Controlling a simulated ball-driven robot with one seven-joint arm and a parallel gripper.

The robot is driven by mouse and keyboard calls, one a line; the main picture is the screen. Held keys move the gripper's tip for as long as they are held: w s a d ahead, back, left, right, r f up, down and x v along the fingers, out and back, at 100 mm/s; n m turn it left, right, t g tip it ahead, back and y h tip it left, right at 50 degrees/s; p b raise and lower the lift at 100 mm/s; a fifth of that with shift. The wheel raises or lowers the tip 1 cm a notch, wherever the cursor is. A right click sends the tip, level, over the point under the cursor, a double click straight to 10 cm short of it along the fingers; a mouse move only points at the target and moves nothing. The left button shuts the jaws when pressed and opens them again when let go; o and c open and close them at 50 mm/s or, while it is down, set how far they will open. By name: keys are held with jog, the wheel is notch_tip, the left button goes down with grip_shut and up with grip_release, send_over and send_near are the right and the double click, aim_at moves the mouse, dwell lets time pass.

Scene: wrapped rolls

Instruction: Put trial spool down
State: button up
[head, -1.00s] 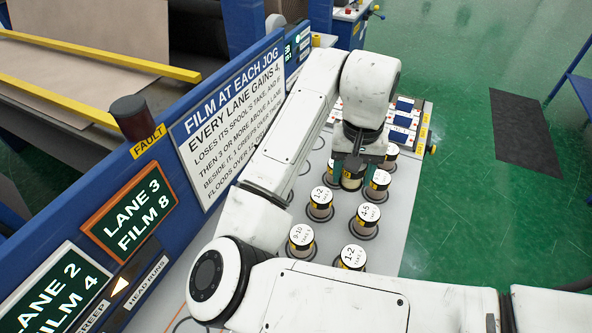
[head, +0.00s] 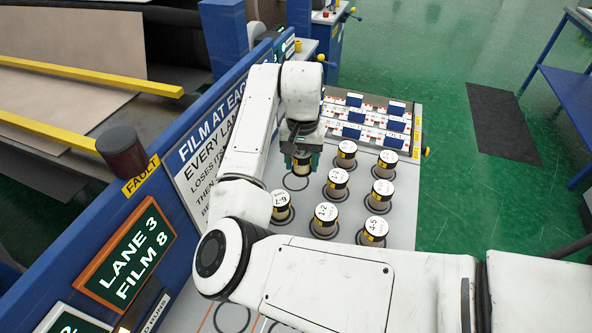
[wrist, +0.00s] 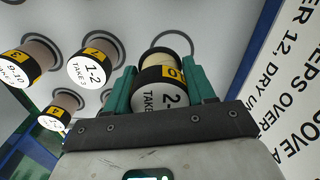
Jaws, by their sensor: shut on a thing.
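My gripper (head: 302,163) is shut on a spool with a white end label, a black band and a yellow tag. The held spool (head: 303,155) is partly hidden by the fingers in the head view. In the wrist view the same spool (wrist: 160,92) sits between the two green fingers, and its label begins with "2-" and reads "TAKE". An empty ring (head: 296,183) on the grey table top shows just below the gripper. It also shows beyond the spool in the wrist view (wrist: 158,37). I cannot tell how far the spool is above the table.
A board with blue and white cards (head: 352,131) lies behind. The blue panel (head: 150,225) with lane displays borders the left. Another empty ring (head: 232,318) lies in front.

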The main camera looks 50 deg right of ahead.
aim_at(296, 181)
jog(key=shift+w+d+f, duration=0.15)
jog(key=shift+w+f, duration=0.7)
jog(key=shift+f, duration=0.2)
jog(key=shift+w+f+p, duration=0.2)
jog(key=shift+f+p, duration=0.3)
jog(key=shift+f, duration=1.3)
jog(key=shift+f, duration=0.1)
jog(key=o, duration=1.1)
notch_tip(296, 181, up, 12)
jog(key=shift+r+b, duration=0.15)
jog(key=shift+b, duration=0.65)
jog(key=shift+s, duration=0.1)
